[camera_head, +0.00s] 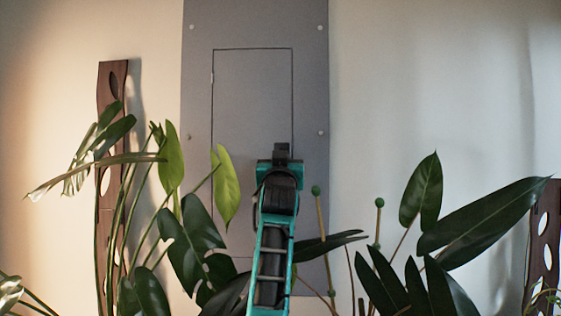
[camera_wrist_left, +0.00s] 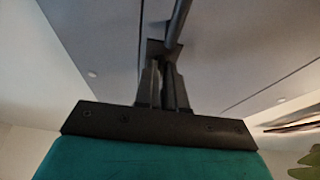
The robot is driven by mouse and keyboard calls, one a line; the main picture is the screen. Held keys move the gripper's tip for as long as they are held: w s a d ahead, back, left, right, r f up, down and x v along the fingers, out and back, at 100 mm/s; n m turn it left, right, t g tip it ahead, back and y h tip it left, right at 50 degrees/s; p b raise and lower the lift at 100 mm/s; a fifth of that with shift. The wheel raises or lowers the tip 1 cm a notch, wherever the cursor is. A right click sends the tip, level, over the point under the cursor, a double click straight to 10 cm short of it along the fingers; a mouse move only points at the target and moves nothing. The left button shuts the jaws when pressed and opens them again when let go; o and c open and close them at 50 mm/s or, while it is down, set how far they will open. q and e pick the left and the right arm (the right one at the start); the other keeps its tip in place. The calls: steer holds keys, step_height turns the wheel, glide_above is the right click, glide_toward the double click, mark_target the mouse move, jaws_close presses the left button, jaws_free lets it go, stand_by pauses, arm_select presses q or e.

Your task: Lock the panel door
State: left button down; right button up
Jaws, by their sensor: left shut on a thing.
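The grey panel (camera_head: 311,90) is fixed to the wall, and its rectangular door (camera_head: 252,105) looks flush and closed in the head view. My left gripper (camera_head: 281,150) is at the lower right edge of the door, in front of the panel. In the left wrist view its fingers (camera_wrist_left: 164,72) are shut on a dark latch handle (camera_wrist_left: 178,22), a narrow bar standing against the panel face. In the head view the gripper and arm hide most of the handle. Whether the latch is turned to locked cannot be told. My right gripper is in neither view.
Tall plants with broad dark leaves (camera_head: 480,222) stand at the right and others (camera_head: 190,245) at the left, close around my arm. Green-tipped stakes (camera_head: 316,191) rise just right of it. A brown slotted board (camera_head: 112,80) stands at the left wall.

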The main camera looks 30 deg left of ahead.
arm_select(q)
steer(key=shift+s+r, duration=0.1)
steer(key=shift+r, duration=0.35)
steer(key=c, duration=1.3)
jaws_free()
steer(key=shift+o, duration=0.4)
steer(key=shift+a+f, duration=0.2)
steer(key=shift+f, duration=0.05)
steer(key=b+v, duration=0.1)
steer(key=v, duration=1.1)
steer(key=shift+d+f+b, duration=0.2)
steer(key=shift+d+b, duration=0.1)
steer(key=shift+b, duration=0.05)
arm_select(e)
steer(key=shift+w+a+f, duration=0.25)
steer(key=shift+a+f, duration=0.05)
arm_select(q)
steer(key=shift+s, duration=0.15)
